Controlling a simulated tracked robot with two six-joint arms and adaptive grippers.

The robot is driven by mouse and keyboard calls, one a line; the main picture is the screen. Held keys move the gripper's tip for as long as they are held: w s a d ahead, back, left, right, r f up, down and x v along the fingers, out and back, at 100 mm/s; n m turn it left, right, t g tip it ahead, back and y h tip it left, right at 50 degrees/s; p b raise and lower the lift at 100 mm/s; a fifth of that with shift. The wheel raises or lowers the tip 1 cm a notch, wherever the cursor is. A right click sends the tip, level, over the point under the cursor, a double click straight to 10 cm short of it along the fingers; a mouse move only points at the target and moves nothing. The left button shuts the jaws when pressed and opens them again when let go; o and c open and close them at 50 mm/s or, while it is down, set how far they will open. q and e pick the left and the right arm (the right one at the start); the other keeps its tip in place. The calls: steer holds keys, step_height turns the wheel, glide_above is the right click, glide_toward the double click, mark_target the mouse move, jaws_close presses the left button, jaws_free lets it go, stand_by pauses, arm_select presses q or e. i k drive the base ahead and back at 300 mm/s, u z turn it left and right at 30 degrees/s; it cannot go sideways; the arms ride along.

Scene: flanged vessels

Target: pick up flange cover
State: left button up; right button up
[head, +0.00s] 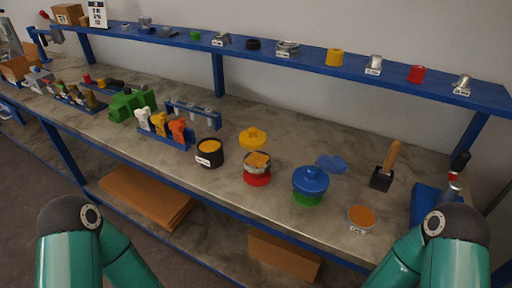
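A blue flange cover with a round knob (310,179) sits on a green base (308,200) at the right middle of the bench. A yellow flange cover with a knob (253,138) lies on the bench top, apart from the vessels. In front of it stands a vessel with a red base (257,179), a pale flange and orange-yellow material on top. Which cover the task means I cannot tell. Both my teal arms show only as links at the bottom corners. Neither gripper is in view, and nothing visible touches the covers.
A black pot (209,155) with orange contents stands left of the vessels. A blue patch (331,163), a wooden-handled scoop (382,179) and a small orange dish (361,218) lie at right. A blue shelf (300,58) with small parts runs behind. Bare bench shows around the covers.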

mark_target(252, 139)
steer(key=u, duration=0.9)
steer(key=i, duration=0.15)
steer(key=z, duration=2.9)
steer(key=k, duration=1.95)
steer(key=u, duration=0.65)
steer(key=i, duration=1)
